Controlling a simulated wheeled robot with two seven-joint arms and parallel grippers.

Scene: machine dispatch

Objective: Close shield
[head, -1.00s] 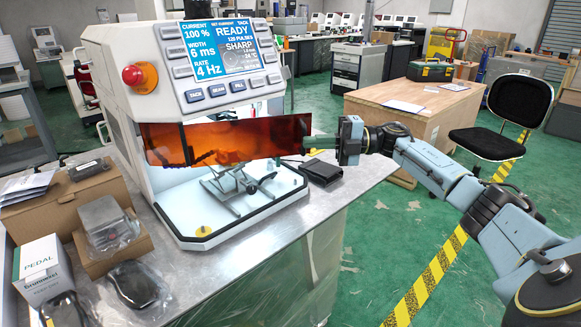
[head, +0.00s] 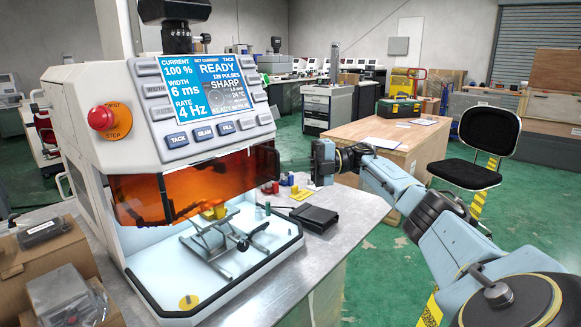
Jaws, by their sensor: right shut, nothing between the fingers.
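The shield (head: 205,185) is a curved amber see-through panel on the front of the white machine (head: 95,85). It hangs below the button row. Its lower edge is above the machine's floor, leaving an open gap to the inside. I cannot tell whether the fingertips touch the shield. Nothing shows between the fingers. My left gripper is not in view.
A metal fixture (head: 212,242) stands inside the machine. A black wallet-like case (head: 304,217) and small coloured pieces lie right of it on the bench (head: 345,200). Boxes (head: 45,262) crowd the left. A wooden crate table (head: 375,133) and black chair (head: 487,140) stand behind my right arm.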

